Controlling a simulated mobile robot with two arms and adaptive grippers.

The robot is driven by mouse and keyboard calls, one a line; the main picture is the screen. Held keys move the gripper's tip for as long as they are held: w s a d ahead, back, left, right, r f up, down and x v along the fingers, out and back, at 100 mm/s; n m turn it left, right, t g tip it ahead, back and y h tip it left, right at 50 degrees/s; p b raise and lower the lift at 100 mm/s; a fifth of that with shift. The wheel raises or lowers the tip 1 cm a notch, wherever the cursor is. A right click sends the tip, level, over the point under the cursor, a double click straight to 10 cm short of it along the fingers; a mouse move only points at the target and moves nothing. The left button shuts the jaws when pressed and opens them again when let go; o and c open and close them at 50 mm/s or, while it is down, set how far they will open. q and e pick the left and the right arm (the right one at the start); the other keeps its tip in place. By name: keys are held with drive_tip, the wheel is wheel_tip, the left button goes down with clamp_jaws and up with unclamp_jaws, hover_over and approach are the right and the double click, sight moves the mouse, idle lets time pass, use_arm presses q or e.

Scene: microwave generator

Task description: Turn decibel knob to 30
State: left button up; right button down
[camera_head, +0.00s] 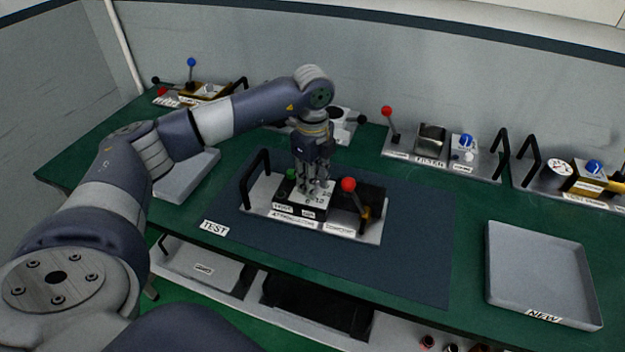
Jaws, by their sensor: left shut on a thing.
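The attenuator module (285,225) stands on the dark mat in the middle of the green table. It has a black handle at its left, a red-topped lever at its right and a small green part near its left. A white dial face with small numbers (327,198) shows on its middle block. My left gripper (313,190) points down onto this dial and is shut on the decibel knob. The fingers hide the knob, and I cannot read which number it points to. My right gripper is not in view.
The dark mat (415,262) has a "TEST" label at its left corner. A grey tray (545,275) marked "NEW" stands at the right. Several modules with handles and levers line the wall, one with a red-topped lever (388,112). Another grey tray (187,177) lies left, under my arm.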

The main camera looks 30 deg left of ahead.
use_arm(q)
drive_tip(key=o, duration=1.1)
drive_tip(key=shift+r, duration=0.15)
wheel_tip(320, 180, up, 12)
drive_tip(key=shift+f, duration=0.1)
